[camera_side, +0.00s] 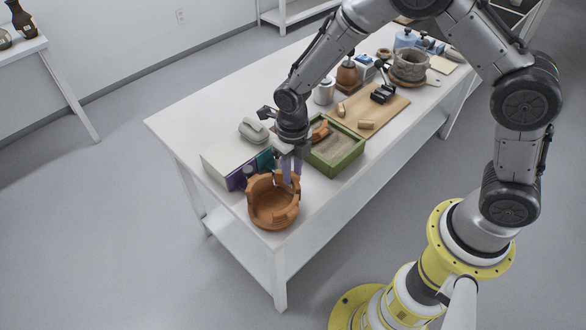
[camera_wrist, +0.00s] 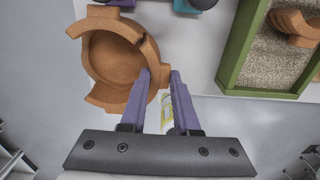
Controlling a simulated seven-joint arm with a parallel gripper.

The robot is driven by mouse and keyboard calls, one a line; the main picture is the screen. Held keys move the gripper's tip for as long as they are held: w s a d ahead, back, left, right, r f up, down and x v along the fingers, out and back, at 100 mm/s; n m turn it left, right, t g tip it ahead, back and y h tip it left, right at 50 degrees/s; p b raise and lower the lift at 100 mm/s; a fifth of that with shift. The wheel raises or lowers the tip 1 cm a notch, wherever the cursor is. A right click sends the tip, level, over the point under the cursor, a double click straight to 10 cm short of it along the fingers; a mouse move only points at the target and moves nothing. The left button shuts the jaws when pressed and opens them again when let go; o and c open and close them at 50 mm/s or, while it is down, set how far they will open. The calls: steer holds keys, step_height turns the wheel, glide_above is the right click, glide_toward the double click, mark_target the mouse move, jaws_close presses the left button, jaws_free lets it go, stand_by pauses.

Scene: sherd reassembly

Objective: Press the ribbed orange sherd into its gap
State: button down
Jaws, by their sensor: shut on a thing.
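The orange bowl (camera_side: 268,209) stands near the table's front corner, its wall stepped and broken by gaps. In the wrist view the bowl (camera_wrist: 112,62) lies ahead and left of my fingers, with an open stretch of wall on its left. My gripper (camera_side: 290,174) points down at the bowl's back right rim. Its purple fingers (camera_wrist: 160,74) are shut on the ribbed orange sherd (camera_wrist: 154,87), a narrow strip of which shows between them at the bowl's right wall. The fingers hide most of it, so its ribs and whether it is seated cannot be told.
A green-framed sand tray (camera_side: 337,158) stands right of the bowl, with another orange sherd (camera_wrist: 295,25) in it. A purple and teal box-like item (camera_side: 240,176) stands close behind the bowl. The table edge is near the bowl.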

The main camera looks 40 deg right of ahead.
steer(key=shift+a+f, duration=0.1)
steer(key=shift+a, duration=0.25)
stand_by(0.3)
steer(key=shift+f, duration=0.3)
stand_by(1.6)
steer(key=c, duration=0.6)
jaws_free()
steer(key=shift+o, duration=0.2)
step_height(320, 180, up, 14)
steer(key=shift+d, duration=0.15)
steer(key=shift+f, duration=0.1)
